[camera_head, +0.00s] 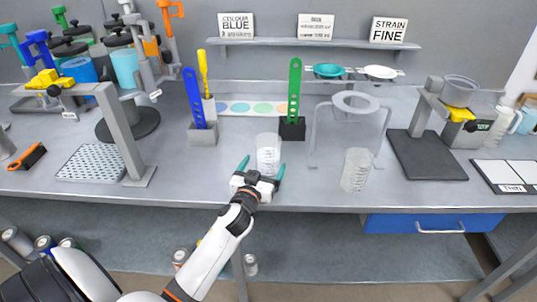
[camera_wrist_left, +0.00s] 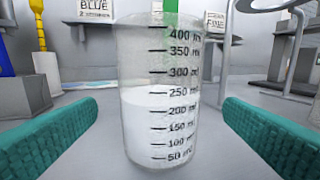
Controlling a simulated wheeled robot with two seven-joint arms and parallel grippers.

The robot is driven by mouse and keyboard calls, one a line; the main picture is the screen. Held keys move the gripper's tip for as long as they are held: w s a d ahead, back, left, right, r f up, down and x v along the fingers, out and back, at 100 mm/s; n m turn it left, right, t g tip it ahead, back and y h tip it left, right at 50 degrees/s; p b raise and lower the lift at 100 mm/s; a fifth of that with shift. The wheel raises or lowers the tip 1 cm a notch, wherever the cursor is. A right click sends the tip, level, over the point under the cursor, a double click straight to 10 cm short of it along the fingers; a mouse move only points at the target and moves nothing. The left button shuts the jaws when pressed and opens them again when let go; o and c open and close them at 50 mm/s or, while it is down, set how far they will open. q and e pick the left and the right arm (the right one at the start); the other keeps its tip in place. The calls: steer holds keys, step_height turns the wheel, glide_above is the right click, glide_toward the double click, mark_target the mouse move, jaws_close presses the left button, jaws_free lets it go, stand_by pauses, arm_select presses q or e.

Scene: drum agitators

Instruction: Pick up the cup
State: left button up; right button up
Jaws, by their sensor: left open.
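A clear measuring cup (camera_head: 268,155) with black graduation marks stands upright near the front of the bench. In the left wrist view the cup (camera_wrist_left: 160,105) holds white contents up to about the 250 ml mark. My left gripper (camera_head: 261,172) is open, with its teal fingers at either side of the cup's near side. In the left wrist view the fingers (camera_wrist_left: 158,140) show apart from the cup, with gaps at both sides. A second clear cup with marks (camera_head: 356,169) stands to the right and looks empty. My right gripper is not in view.
A blue paddle (camera_head: 194,98) and a green paddle (camera_head: 294,90) stand in holders behind the cup. A grey ring stand (camera_head: 350,130) is at right. A perforated plate (camera_head: 92,162) lies at left. Bench space left of the cup is clear.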

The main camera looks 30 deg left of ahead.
arm_select(q)
steer(key=shift+w+a, duration=0.15)
steer(key=shift+w, duration=0.6)
steer(key=x, duration=0.1)
steer(key=p+x, duration=0.1)
steer(key=x, duration=0.2)
steer(key=shift+w+a+r, duration=0.1)
steer(key=shift+w+r, duration=0.1)
steer(key=shift+r, duration=0.15)
steer(key=shift+w+f, duration=0.1)
steer(key=shift+w, duration=0.2)
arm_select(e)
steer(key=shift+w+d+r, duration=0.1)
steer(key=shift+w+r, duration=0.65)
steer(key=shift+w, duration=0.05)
arm_select(q)
steer(key=shift+s, duration=0.1)
steer(key=shift+c, duration=0.3)
steer(key=c, duration=0.9)
steer(key=shift+c, duration=1.4)
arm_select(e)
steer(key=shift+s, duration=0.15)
